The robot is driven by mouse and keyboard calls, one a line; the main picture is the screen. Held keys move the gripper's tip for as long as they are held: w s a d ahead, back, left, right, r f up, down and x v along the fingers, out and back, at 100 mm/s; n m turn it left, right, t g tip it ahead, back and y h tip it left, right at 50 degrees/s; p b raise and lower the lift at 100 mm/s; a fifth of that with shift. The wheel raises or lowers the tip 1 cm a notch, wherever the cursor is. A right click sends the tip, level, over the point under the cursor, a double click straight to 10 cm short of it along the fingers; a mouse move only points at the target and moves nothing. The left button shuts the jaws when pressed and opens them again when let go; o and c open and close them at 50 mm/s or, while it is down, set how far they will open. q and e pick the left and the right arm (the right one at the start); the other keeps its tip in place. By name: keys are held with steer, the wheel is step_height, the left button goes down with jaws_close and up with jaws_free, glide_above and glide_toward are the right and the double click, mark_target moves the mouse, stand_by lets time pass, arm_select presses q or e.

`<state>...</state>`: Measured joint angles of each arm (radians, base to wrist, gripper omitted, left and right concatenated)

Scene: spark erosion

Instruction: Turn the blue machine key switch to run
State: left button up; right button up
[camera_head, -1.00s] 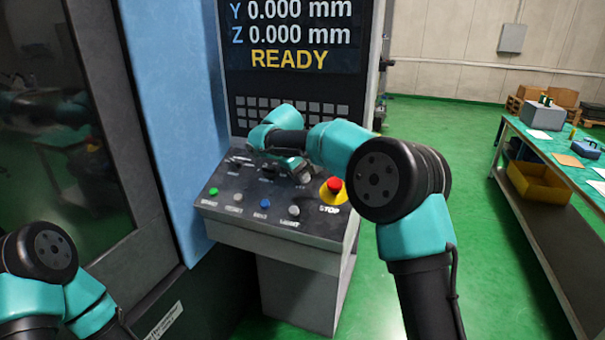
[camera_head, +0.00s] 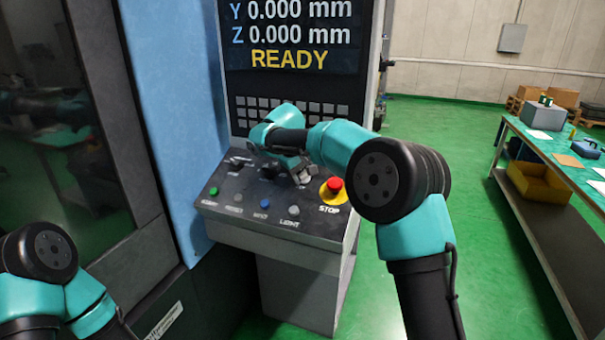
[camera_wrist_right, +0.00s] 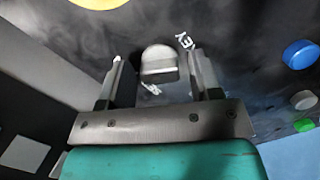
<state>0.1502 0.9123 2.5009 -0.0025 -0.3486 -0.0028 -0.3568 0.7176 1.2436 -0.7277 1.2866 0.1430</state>
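The key switch (camera_wrist_right: 158,64) is a silver, round-topped piece on the dark control panel, in the middle of the right wrist view, with part of its lettering beside it. My right gripper (camera_wrist_right: 158,72) is open, with one finger on each side of the key switch and a visible gap to each. The left gripper is out of view; only my left arm links show at bottom left.
The red stop button (camera_head: 334,185) on its yellow base is close to the right gripper. Green (camera_head: 213,191), blue (camera_head: 265,202) and grey (camera_head: 294,211) buttons line the panel's front. The screen (camera_head: 290,40) reads READY. A green-topped workbench (camera_head: 560,155) is at right.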

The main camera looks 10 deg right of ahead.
steer(key=shift+o, duration=0.4)
steer(key=shift+r, duration=0.1)
steer(key=v, duration=1.7)
steer(key=shift+r, duration=0.2)
